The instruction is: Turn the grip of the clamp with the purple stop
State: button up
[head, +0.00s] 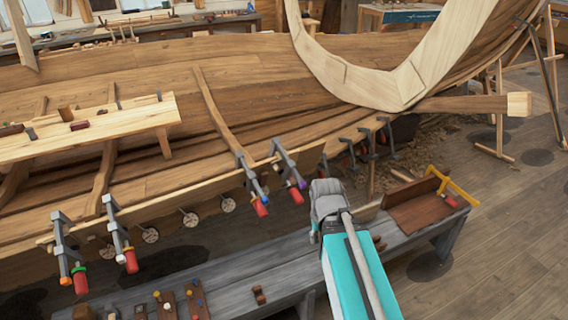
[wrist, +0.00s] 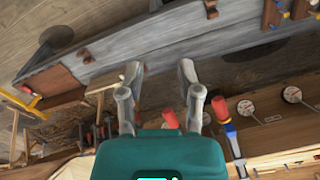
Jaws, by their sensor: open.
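The clamp with the purple stop (head: 302,184) hangs on the plank edge of the hull, at the centre of the head view. Its red grip (head: 297,196) points down. My gripper (head: 325,192) is just right of this grip, with a gap between them in the head view. In the wrist view my gripper (wrist: 160,74) is open, its two fingers apart. A red grip (wrist: 170,118) shows between the finger bases, probably this clamp's; its stop is hidden by my gripper's body. I cannot tell its depth between the fingers.
A clamp with a blue stop (head: 255,190) is close on the left; its red grip (wrist: 220,108) is beside my finger in the wrist view. Clamps with orange and green stops are farther left. A grey bench (head: 215,283) runs below, with a brown tray (head: 412,205).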

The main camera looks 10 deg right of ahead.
jog(key=o, duration=0.3)
jog(key=shift+f, duration=0.1)
jog(key=shift+o, duration=1.3)
jog(key=shift+w+f, duration=0.1)
jog(key=shift+f, duration=0.05)
jog(key=shift+w+a+f+b, duration=0.15)
jog(key=shift+f+b, duration=0.2)
jog(key=shift+b, duration=0.25)
jog(key=w+a+f+n+t+y+b, duration=0.25)
jog(key=w+f+y+b, duration=0.2)
jog(key=b, duration=0.35)
jog(key=w+a+f+n+t+y+b, duration=0.2)
jog(key=w+f+t+y+b, duration=0.15)
jog(key=w+f+b, duration=0.4)
jog(key=w+d+f+t+b, duration=0.1)
jog(key=w+d+t+b, duration=0.1)
jog(key=b, duration=0.4)
jog(key=w+d+f+t+b, duration=0.1)
jog(key=w+d+t+b, duration=0.2)
jog(key=b, duration=0.3)
jog(key=w+d+f+t+b, duration=0.1)
jog(key=w+d+t+b, duration=0.2)
jog(key=b, duration=0.3)
jog(key=shift+d+m+t, duration=0.35)
jog(key=shift+d+t, duration=0.4)
jog(key=shift+t, duration=0.15)
jog(key=shift+w+y, duration=0.15)
jog(key=shift+y, duration=0.25)
